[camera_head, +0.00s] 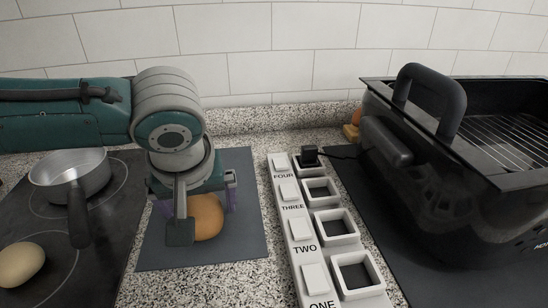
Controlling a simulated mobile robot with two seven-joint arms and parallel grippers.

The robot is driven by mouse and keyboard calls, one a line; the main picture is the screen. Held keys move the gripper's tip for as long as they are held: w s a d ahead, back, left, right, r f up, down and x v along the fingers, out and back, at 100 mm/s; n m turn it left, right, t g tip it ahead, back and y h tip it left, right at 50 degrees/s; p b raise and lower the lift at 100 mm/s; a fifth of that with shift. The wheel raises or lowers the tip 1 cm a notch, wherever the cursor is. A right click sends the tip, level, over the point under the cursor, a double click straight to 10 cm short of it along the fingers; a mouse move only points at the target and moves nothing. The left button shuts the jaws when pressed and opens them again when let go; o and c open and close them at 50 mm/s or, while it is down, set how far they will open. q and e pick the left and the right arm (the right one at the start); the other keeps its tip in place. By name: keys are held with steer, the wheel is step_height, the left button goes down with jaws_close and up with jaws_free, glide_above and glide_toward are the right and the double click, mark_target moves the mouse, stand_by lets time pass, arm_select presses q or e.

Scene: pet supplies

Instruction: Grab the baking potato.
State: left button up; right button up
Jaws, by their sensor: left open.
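A rounded orange-brown item (209,217) lies on a dark grey mat (160,258) left of centre. A pale tan, potato-like item (21,264) lies on the black cooktop at the lower left. I cannot tell for sure which of the two is the baking potato. My left gripper (196,226) points down over the orange-brown item and is open. One finger stands in front of that item and hides part of it; the far finger is mostly hidden. My right gripper is not in view.
A metal saucepan (70,172) stands on the black cooktop (92,262) at left. A white power strip (309,248) marked ONE to FOUR runs along the centre, with a black plug in its far socket. A large black grill (455,190) fills the right. A tiled wall closes the back.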

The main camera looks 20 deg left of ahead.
arm_select(q)
steer(key=c, duration=1.3)
steer(key=shift+r, duration=0.15)
